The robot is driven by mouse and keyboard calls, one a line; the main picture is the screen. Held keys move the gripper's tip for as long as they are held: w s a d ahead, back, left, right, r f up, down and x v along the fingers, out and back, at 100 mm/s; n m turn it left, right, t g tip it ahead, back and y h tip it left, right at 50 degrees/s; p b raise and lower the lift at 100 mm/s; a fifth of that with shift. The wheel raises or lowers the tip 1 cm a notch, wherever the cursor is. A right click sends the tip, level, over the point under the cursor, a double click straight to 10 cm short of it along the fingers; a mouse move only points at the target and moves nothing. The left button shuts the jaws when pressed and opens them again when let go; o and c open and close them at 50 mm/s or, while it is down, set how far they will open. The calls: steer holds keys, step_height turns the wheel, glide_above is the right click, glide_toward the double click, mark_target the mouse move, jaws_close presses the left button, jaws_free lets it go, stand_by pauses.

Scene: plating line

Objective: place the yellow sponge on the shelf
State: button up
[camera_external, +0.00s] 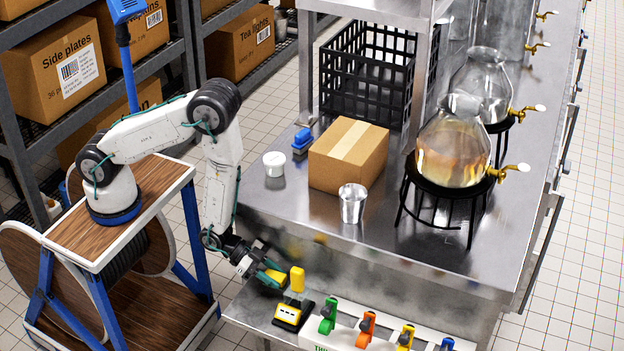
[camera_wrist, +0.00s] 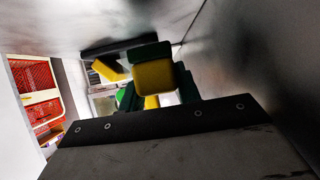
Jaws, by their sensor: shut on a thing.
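My gripper (camera_external: 268,274) is at the front of the steel counter, low by its front face and over a lower steel shelf (camera_external: 247,312). It is shut on the yellow sponge (camera_wrist: 154,76), which sits between the green fingers in the wrist view.
A white rack of coloured tools (camera_external: 365,326) lies further right. On the counter (camera_external: 290,215) above are a carton (camera_external: 348,160) and a glass (camera_external: 352,204).

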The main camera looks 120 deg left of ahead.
steer(key=shift+f, duration=1.4)
steer(key=shift+f, duration=0.2)
steer(key=o, duration=1)
steer(key=shift+r, duration=0.2)
steer(key=v, duration=0.7)
steer(key=shift+s+r, duration=0.15)
steer(key=shift+s, duration=0.1)
